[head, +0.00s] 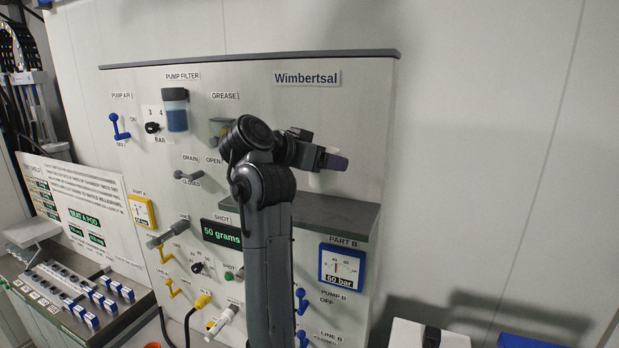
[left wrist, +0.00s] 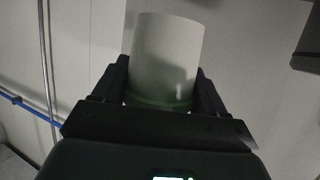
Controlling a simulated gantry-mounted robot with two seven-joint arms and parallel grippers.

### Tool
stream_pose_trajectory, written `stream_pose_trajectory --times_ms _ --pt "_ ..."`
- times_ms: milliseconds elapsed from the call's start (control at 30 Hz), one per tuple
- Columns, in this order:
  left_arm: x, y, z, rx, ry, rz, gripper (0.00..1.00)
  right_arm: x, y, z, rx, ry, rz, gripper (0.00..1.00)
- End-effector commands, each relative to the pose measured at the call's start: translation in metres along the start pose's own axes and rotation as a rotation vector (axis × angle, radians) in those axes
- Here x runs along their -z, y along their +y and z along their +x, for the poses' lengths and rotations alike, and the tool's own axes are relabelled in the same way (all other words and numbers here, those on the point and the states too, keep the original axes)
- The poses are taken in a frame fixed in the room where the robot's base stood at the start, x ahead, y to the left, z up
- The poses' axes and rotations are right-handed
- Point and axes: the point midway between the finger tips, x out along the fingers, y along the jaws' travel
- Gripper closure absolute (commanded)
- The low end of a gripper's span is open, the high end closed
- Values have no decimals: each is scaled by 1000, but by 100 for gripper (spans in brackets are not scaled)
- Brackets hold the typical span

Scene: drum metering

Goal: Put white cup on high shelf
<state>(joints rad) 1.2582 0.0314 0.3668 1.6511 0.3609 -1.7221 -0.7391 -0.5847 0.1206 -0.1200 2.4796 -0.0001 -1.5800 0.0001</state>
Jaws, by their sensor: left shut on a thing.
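The white cup (left wrist: 167,55) is between the fingers of my left gripper (left wrist: 162,88) in the left wrist view. It is a plain pale cylinder with a green band near the gripper. The gripper is shut on it. In the head view my left gripper (head: 332,160) is in front of the white panel, above a dark grey shelf (head: 345,217) in the picture. The cup is hard to make out there against the pale panel. Whether it touches anything besides the gripper cannot be told. My right gripper is in neither view.
The panel (head: 330,110) carries a blue filter (head: 175,110), levers, gauges and a green display (head: 221,233). The Part B gauge (head: 341,266) sits under the shelf. A bench with blue-and-white pods (head: 88,298) stands at lower left. The wall to the right is bare.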

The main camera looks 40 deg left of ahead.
Motion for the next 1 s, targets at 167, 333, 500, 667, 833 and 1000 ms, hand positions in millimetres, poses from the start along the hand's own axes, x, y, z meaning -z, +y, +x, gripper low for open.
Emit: stream_pose_trajectory --times_ms 167,333,500,667,833,1000 --pt "-13 -27 6 -2 0 -2 66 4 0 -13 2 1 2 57" --pt "-22 -40 9 0 1 0 66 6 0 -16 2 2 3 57" --pt "-30 -42 12 -2 0 -1 66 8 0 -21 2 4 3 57" --pt "-48 -41 19 -3 0 -1 66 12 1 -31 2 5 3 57" --pt "-60 -42 23 -1 1 0 66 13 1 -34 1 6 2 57" --pt "-61 -42 23 0 1 1 66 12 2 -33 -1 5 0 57"
